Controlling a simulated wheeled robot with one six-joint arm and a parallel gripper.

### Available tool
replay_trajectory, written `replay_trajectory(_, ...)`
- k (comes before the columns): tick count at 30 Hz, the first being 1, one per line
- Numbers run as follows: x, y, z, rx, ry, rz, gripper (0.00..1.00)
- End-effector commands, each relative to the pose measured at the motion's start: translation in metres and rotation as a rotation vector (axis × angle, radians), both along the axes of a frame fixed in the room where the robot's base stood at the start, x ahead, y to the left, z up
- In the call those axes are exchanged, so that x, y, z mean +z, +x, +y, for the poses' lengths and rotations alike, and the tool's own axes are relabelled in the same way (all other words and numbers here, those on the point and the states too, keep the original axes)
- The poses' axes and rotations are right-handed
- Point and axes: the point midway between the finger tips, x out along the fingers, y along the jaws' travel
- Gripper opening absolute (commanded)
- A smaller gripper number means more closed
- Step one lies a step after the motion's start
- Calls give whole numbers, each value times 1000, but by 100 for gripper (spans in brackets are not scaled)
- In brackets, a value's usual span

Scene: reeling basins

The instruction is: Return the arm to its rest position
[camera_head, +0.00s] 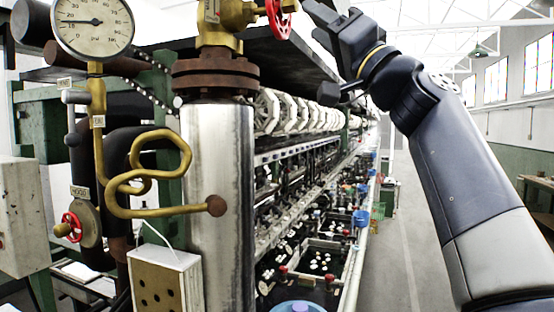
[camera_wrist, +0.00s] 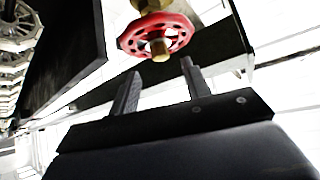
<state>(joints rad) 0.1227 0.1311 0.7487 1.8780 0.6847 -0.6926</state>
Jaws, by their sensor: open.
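My arm (camera_head: 460,175) comes up from the lower right and reaches to the top middle of the head view. My gripper (camera_head: 318,20) is at its end, just right of a red handwheel (camera_head: 279,18) on a brass valve (camera_head: 224,20). In the wrist view my gripper (camera_wrist: 160,68) is open, with its two dark fingers apart and nothing between them. The red handwheel (camera_wrist: 128,42) shows just beyond the fingertips, with a brass nut at its centre. I see no clear contact between the fingers and the wheel.
A steel column (camera_head: 218,200) stands below the valve. A pressure gauge (camera_head: 93,25), brass pipes and a small red wheel (camera_head: 70,227) are at the left. A long reeling machine with basins (camera_head: 320,262) runs back through the middle. The aisle floor (camera_head: 405,235) looks clear.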

Motion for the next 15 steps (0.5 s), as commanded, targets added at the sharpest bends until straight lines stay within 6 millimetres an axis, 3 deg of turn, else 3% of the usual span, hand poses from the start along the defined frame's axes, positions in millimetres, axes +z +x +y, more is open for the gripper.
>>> replay_trajectory(1, 10, 4, 6, 4, 0, 1, 45)
replay_trajectory(6, 26, 17, 18, 3, -1, 1, 45)
replay_trajectory(15, 42, 34, 34, 1, -2, -1, 45)
